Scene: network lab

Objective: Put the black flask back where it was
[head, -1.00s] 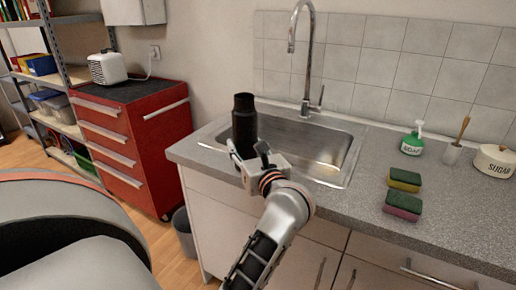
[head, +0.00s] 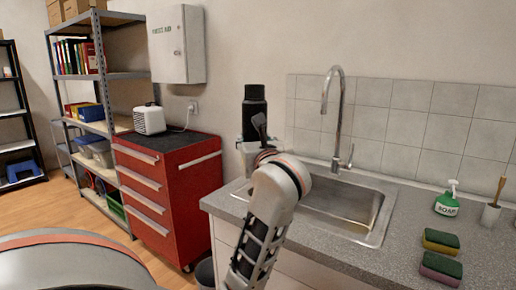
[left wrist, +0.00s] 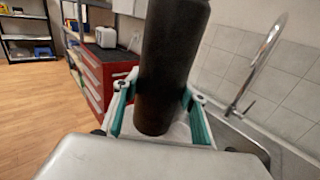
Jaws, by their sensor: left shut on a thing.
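The black flask (head: 254,110) is upright in my left gripper (head: 252,142), in front of the wall at the left end of the sink counter. In the left wrist view the flask (left wrist: 172,70) stands between the two green-padded fingers of the left gripper (left wrist: 160,112), which are shut on it. The flask's top is cut off in that view. Its base shows in the left wrist view and nothing is seen touching it from below. My right gripper is in neither view.
The counter (head: 400,240) holds a sink (head: 350,212) with a tall tap (head: 335,110), a soap bottle (head: 447,203) and two sponges. A red drawer cabinet (head: 190,190) with a white appliance (head: 149,119) stands left. Shelves (head: 110,75) are behind it.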

